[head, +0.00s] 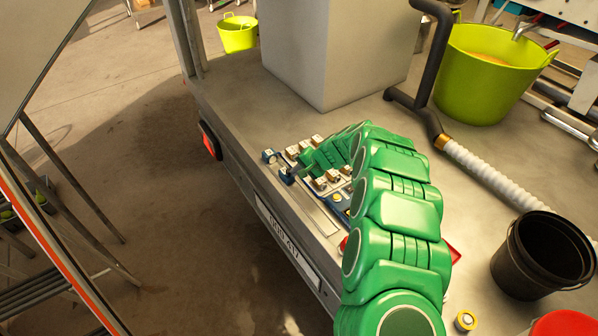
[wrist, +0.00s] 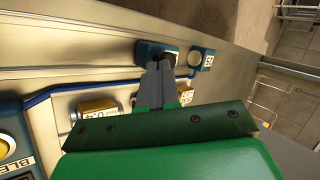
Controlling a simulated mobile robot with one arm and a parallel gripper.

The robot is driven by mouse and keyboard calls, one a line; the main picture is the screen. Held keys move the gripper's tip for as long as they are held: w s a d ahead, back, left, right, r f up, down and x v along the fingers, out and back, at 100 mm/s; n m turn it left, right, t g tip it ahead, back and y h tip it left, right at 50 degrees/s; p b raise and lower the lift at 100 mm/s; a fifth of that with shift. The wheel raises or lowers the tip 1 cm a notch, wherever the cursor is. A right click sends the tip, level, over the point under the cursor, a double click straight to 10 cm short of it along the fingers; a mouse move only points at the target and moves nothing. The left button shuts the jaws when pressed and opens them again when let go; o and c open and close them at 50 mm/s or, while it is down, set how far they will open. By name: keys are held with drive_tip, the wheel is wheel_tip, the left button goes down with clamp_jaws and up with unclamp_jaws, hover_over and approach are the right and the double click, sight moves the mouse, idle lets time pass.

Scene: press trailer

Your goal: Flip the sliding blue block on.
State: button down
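A blue block (wrist: 146,48) with a dark middle sits on the metal panel in the wrist view, straight ahead of my fingertips. My gripper (wrist: 161,66) has its two grey fingers side by side with no clear gap. Their tips overlap the dark part of this block; I cannot tell whether they touch it. A second blue block (wrist: 207,62) with a round pale knob and a label stands to its right. In the head view two small blue blocks, (head: 269,156) and (head: 287,175), show at the panel's left end. My green arm hides the fingertips there.
Several brass-coloured switches (wrist: 97,105) sit on the panel close to my gripper. A blue unit with a yellow button (wrist: 8,140) is at lower left. A big grey box (head: 320,60) stands behind the panel. A black bucket (head: 515,270) is at the right.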

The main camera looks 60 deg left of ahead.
drive_tip(key=shift+w, duration=0.1)
drive_tip(key=shift+w+d+r, duration=0.1)
drive_tip(key=shift+w+d, duration=0.15)
drive_tip(key=shift+d, duration=0.25)
drive_tip(key=d, duration=0.1)
drive_tip(key=w+d, duration=0.1)
drive_tip(key=d, duration=0.1)
drive_tip(key=shift+w+r, duration=0.15)
drive_tip(key=shift+r, duration=0.25)
drive_tip(key=v, duration=0.9)
drive_tip(key=shift+r, duration=0.25)
drive_tip(key=shift+w, duration=0.1)
